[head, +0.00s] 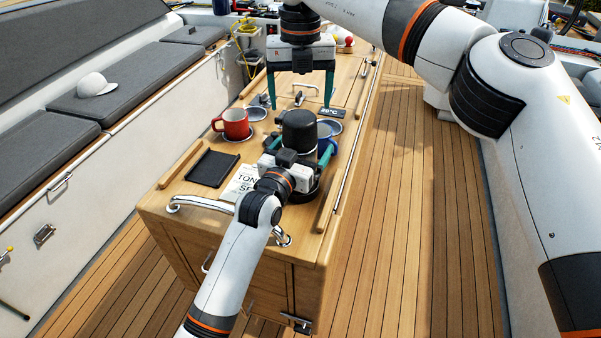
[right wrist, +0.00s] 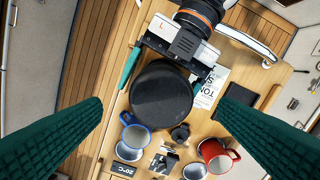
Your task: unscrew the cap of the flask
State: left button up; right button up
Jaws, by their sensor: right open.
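The flask (head: 299,143) stands upright near the front of the wooden cockpit table, with its dark cap (head: 298,121) on top. In the right wrist view the round cap (right wrist: 161,95) lies centred between my right fingers. My right gripper (head: 300,106) is open and empty above the flask, fingers pointing down and apart from the cap. My left gripper (head: 300,152) reaches in from the front, with a teal finger on either side of the flask's body, seemingly closed on it. The exact finger contact is partly hidden.
A red mug (head: 234,124) stands left of the flask; a blue mug (head: 327,130) stands close behind it at right. A dark tray (head: 212,168), a printed card (head: 241,183) and a 20°C display (head: 332,113) lie around. A steel rail (head: 205,203) edges the table's front.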

aim_at(300, 116)
pick_arm(q)
jog(key=shift+w+a+f, duration=0.1)
jog(key=shift+w+f, duration=0.05)
jog(key=shift+w, duration=0.05)
pick_arm(e)
jog(key=shift+w+a+f, duration=0.1)
jog(key=shift+w+f, duration=0.05)
jog(key=shift+w, duration=0.05)
pick_arm(q)
jog(key=shift+c, duration=1.1)
jog(key=shift+s, duration=0.1)
jog(key=c, duration=0.9)
pick_arm(e)
jog(key=shift+s, duration=0.1)
pick_arm(q)
jog(key=c, duration=0.8)
jog(key=shift+c, duration=0.3)
pick_arm(e)
jog(key=m, duration=0.6)
jog(key=shift+m, duration=0.3)
jog(key=m, duration=0.6)
jog(key=shift+m, duration=0.3)
jog(key=shift+f, duration=3.95)
jog(key=shift+c, duration=0.3)
